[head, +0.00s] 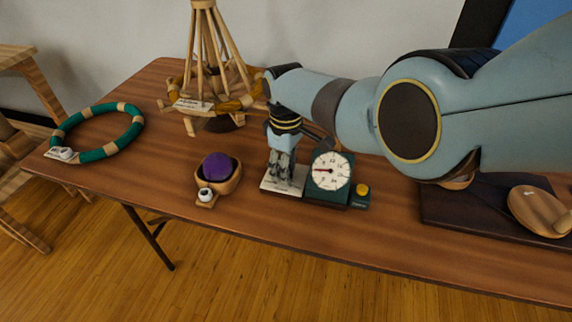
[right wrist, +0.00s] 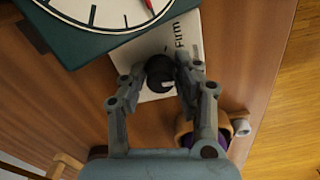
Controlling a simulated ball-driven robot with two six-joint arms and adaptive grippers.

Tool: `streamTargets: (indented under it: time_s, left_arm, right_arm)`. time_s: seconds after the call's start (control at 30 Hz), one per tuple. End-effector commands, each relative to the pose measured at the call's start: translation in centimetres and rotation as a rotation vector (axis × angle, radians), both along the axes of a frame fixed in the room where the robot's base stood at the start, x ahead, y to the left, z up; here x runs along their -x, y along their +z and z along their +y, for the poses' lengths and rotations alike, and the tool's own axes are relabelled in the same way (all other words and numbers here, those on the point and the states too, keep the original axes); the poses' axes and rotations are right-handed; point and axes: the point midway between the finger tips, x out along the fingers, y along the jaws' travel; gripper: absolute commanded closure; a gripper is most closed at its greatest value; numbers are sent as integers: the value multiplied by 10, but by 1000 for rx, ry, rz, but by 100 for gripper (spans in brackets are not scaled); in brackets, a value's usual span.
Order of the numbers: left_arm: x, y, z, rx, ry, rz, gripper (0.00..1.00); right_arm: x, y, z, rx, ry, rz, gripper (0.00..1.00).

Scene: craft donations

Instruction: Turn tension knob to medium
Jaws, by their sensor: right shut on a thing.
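The tension knob (right wrist: 160,73) is small, round and black with a small pale mark. It sits on a white card (right wrist: 189,32) on which the word "Firm" can be read; the other labels are hidden or too small. My right gripper (right wrist: 158,76) points down with its fingers closed on both sides of the knob. In the head view this gripper (head: 281,182) covers the knob, and the card (head: 270,186) shows beneath it. A dark green box with a white dial (head: 331,171) stands beside the card; its red needle points left. My left gripper is in neither view.
A purple ball in a wooden bowl (head: 228,185) stands left of the card. A yellow button (head: 362,189) sits right of the dial. A wooden frame (head: 207,50) stands behind, a green ring (head: 91,155) lies left, and a dark board (head: 440,213) lies right.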

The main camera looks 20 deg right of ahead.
Motion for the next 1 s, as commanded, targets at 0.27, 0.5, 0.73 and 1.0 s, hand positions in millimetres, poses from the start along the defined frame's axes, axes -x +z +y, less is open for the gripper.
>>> streamTargets:
  time_s: [0.27, 0.5, 0.73, 1.0]
  left_arm:
    - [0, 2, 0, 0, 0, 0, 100]
    - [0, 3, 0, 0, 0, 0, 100]
    - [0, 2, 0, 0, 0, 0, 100]
    - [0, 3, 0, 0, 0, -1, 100]
  right_arm:
    - [-1, 1, 1, -1, 91, -1, 100]
    - [-1, 0, 1, -2, 112, -2, 100]
    - [-1, 0, 1, -2, 111, -2, 100]
    - [0, 0, 1, -1, 110, -1, 45]
